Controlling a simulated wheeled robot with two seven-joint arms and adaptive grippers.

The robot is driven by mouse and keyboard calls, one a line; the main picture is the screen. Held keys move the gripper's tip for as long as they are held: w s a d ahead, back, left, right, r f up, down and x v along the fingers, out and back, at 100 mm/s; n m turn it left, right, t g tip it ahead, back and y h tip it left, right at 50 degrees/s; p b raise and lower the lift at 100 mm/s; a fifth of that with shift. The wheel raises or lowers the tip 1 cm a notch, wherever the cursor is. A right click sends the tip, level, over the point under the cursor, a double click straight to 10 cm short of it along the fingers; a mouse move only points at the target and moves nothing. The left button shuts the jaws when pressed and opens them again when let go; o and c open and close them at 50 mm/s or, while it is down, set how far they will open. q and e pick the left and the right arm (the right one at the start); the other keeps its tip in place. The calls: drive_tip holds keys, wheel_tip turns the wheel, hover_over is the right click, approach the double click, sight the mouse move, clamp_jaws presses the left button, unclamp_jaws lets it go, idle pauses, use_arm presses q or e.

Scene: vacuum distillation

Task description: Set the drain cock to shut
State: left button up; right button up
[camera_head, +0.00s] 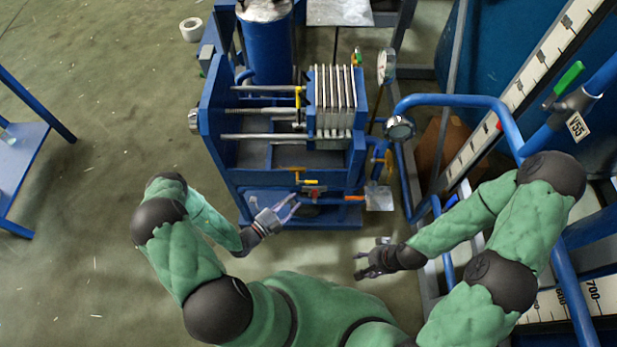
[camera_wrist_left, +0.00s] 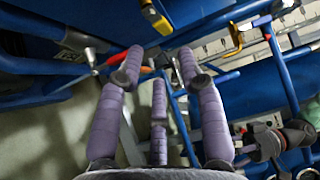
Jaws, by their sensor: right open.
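Several small valve handles sit low on the front of the blue filter press (camera_head: 213,125); no label marks which is the drain cock. In the left wrist view a red lever (camera_wrist_left: 115,59) and a yellow handle (camera_wrist_left: 156,18) are just beyond the fingertips. My left gripper (camera_head: 291,208) is open and empty just in front of the press, below the red handle. My right gripper (camera_head: 366,263) is open and empty, lower right, away from the press.
Blue pipe railing (camera_head: 450,100) with a gauge (camera_head: 399,128) stands right of the press. A green-handled valve (camera_head: 569,78) tagged V55 is at the upper right. A blue bench (camera_head: 22,150) is at the far left.

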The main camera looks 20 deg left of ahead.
sight(312, 183)
use_arm(q)
drive_tip(key=b+x, duration=0.2)
drive_tip(key=x, duration=0.8)
drive_tip(key=shift+w+d, duration=0.15)
drive_tip(key=shift+w, duration=0.15)
clamp_jaws()
